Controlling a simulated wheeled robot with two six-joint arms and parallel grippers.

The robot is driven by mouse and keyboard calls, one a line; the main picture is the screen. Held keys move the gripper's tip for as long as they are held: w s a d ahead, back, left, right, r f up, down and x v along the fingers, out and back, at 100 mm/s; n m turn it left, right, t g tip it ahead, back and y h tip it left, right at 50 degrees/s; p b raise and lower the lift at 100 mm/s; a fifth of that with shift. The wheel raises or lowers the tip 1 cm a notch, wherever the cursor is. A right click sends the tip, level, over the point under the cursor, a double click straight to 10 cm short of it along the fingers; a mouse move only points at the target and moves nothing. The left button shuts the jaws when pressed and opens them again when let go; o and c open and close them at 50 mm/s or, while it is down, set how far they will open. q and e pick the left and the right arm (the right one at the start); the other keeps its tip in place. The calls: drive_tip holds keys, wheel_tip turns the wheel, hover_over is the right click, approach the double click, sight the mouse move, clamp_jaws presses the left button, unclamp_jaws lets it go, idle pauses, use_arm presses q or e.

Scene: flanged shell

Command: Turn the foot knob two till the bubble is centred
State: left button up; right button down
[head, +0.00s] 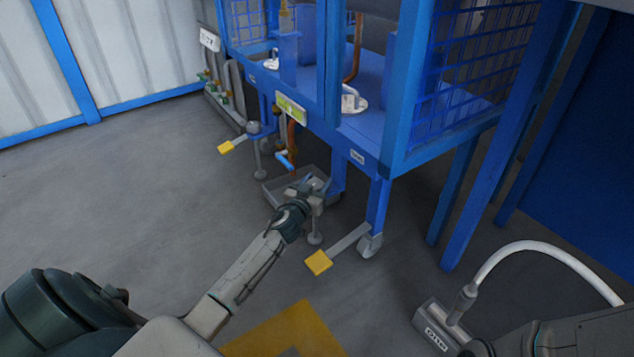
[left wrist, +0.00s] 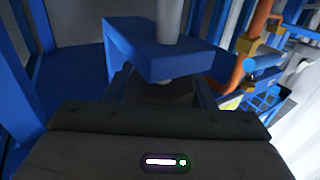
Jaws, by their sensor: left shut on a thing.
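My left gripper (head: 316,196) reaches low under the front of the blue frame and is shut on a foot knob, largely hidden by the jaws. A slim foot with a round grey pad (head: 315,239) shows on the floor below the gripper. In the left wrist view, a blue bracket (left wrist: 160,50) with a grey rod (left wrist: 168,20) through it stands just beyond the jaws; the gripped part is dark and unclear. A green-yellow plate (head: 290,108) is on the frame's front, too small to show a bubble. My right gripper's fingers do not show.
A shallow grey tray (head: 283,190) lies behind the gripper. A grey box (head: 438,328) and white hose (head: 545,247) are at lower right. Open floor lies left.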

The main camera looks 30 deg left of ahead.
use_arm(q)
drive_tip(key=o, duration=1)
drive_tip(key=s, duration=0.3)
drive_tip(key=s+d+b, duration=0.1)
drive_tip(key=s, duration=0.6)
drive_tip(key=shift+s+d, duration=0.2)
drive_tip(key=shift+s, duration=0.1)
